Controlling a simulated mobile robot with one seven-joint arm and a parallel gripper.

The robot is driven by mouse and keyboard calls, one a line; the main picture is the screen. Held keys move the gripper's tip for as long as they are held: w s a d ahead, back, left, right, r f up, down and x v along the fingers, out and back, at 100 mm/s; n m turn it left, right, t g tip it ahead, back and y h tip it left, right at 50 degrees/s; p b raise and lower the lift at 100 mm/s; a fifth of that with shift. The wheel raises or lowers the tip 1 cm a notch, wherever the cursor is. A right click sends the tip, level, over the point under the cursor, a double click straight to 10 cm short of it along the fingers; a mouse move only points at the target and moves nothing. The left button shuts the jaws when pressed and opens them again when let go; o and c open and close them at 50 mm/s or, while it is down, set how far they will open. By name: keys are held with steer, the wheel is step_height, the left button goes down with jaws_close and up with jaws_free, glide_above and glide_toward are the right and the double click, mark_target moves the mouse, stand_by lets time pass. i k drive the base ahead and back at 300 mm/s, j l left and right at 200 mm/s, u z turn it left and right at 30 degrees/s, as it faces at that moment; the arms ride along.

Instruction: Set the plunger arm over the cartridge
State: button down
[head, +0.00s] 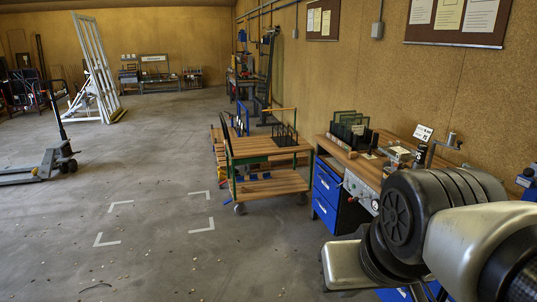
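On the workbench (375,170) at the right stands a small device (398,153) with a pale top, dark upright parts and a thin bent metal arm (440,145). That metal arm seems to be the plunger arm. A short grey cylinder (452,138) sits at its right end. A dark upright piece (421,153) stands below the white sign (423,132). I cannot tell which part is the cartridge, nor whether the arm is over it. My own arm fills the lower right and hides part of the bench. My gripper is not in view.
A rack of dark panes (350,130) stands on the bench's left end above blue drawers (326,190). A wooden-topped cart (265,150) stands left of the bench. A pallet jack (50,155) is far left. The floor between is mostly clear, with white corner marks.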

mark_target(451, 136)
steer(key=i+j, duration=0.1)
steer(key=i, duration=0.7)
steer(key=i+j+z, duration=0.1)
steer(key=i, duration=0.65)
steer(key=i+l+z, duration=0.1)
steer(key=z, duration=0.3)
steer(key=i+z, duration=0.6)
steer(key=z, duration=0.15)
steer(key=i+j+z, duration=0.1)
steer(key=i+z, duration=0.6)
steer(key=z, duration=0.25)
